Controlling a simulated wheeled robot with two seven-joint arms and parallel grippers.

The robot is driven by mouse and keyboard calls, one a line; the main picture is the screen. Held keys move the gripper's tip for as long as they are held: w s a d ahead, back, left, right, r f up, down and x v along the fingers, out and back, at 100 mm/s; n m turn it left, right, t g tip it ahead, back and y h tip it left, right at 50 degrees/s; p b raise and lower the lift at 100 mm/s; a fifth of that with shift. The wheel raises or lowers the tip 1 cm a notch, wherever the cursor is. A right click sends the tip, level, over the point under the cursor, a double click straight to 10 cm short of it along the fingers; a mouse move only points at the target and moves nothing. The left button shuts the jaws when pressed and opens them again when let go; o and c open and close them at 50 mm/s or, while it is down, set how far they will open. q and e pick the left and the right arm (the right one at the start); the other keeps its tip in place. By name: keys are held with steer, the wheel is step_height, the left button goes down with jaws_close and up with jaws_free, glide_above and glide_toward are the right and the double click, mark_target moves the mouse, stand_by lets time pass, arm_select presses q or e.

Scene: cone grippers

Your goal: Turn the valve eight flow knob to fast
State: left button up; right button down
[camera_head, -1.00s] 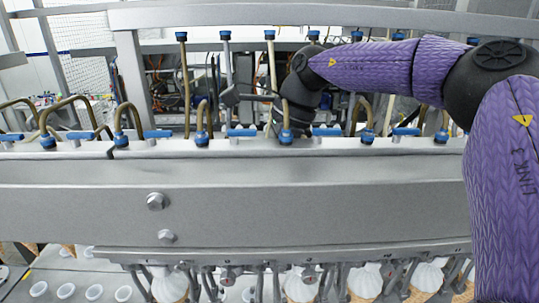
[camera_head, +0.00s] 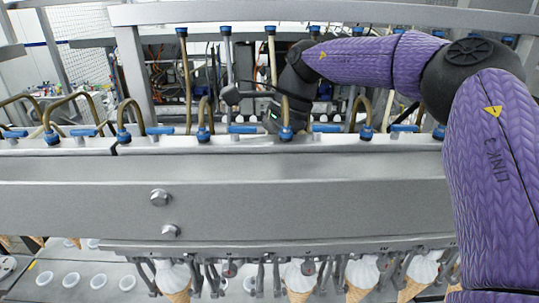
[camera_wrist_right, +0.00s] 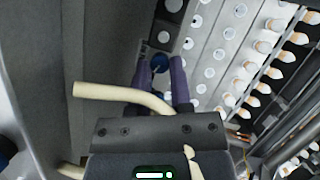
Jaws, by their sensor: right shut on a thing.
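A row of blue valve knobs and blue bar handles runs along the top of the grey rail. One knob (camera_head: 285,133) is near the middle and one bar handle (camera_head: 242,129) is left of it. No valve numbers or flow marks are readable. My right arm reaches over from the right, and its dark wrist is behind the rail; its fingertips are hidden in the head view. In the right wrist view the purple fingers of my right gripper (camera_wrist_right: 161,78) are closed around a small round blue knob (camera_wrist_right: 160,62). My left gripper is out of view.
A beige bent tube (camera_wrist_right: 125,95) crosses close in front of the right gripper. Tall tubes with blue caps (camera_head: 271,60) stand behind the rail. Ice cream cones (camera_head: 362,275) hang below the rail (camera_head: 300,205), over a tray with round holes (camera_head: 71,280).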

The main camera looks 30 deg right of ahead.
steer(key=c, duration=0.5)
jaws_free()
steer(key=shift+c, duration=0.2)
steer(key=shift+r, duration=0.1)
steer(key=v, duration=0.9)
steer(key=shift+d+r, duration=0.2)
steer(key=shift+r, duration=0.2)
steer(key=shift+d, duration=0.1)
